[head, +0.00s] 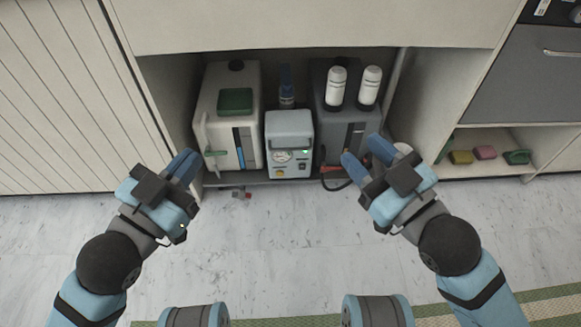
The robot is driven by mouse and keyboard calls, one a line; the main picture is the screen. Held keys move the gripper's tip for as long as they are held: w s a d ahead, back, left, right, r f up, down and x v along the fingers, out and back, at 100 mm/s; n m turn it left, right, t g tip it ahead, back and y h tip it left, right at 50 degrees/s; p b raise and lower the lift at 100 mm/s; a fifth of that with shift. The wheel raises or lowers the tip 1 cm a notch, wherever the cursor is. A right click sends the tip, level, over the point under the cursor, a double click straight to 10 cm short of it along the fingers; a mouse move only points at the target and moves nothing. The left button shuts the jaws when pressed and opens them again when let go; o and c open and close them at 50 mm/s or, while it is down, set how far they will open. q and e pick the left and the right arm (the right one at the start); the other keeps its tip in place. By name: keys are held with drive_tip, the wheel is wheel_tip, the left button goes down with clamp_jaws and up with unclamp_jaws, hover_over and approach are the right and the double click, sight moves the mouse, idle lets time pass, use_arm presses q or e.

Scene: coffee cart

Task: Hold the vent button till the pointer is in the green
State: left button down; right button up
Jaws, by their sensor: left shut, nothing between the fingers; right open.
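A small light-blue machine (289,140) stands in the middle of the open cabinet. Its front carries a round white gauge (282,156), a small lit green light (306,152) and a yellow button (280,172) below the gauge. The gauge pointer and its green zone are too small to read. Which control is the vent button I cannot tell. My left gripper (186,163) is shut and empty, left of the machine in front of the white tank. My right gripper (364,157) is open, right of the machine in front of the grey tank. Neither touches the machine.
A grey tank (332,125) carrying two white bottles (336,84) stands right. A blue bottle (286,88) is behind. Cabinet walls bound both sides. The floor in front is mostly clear.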

clamp_jaws()
idle(1.7)
